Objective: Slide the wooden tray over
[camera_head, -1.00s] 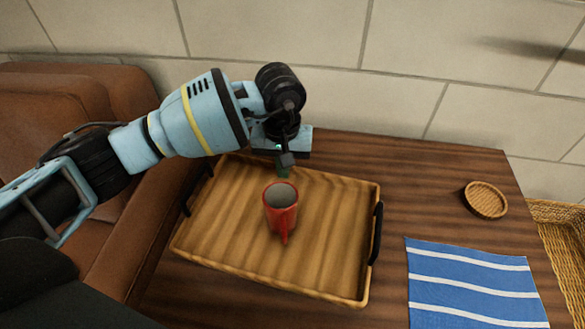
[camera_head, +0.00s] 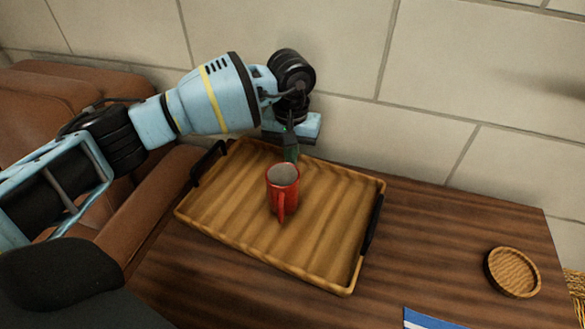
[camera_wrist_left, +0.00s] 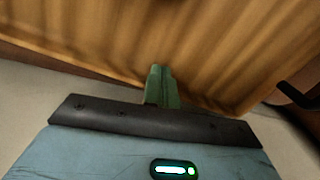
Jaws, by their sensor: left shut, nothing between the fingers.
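The wooden tray (camera_head: 322,250) lies on the dark wooden table, with black handles at its left and right ends. A red mug (camera_head: 283,190) stands upright on it, handle toward the front. My left gripper (camera_head: 290,156) is shut and empty, pointing down at the tray's far edge, behind the mug. In the left wrist view its green fingers (camera_wrist_left: 161,84) are together and overlap the edge of the wooden tray (camera_wrist_left: 190,40). I cannot tell whether they touch it. My right gripper is not in view.
A blue striped cloth (camera_head: 432,318) shows at the bottom edge. A brown leather sofa (camera_head: 60,95) is at the left, a tiled wall behind.

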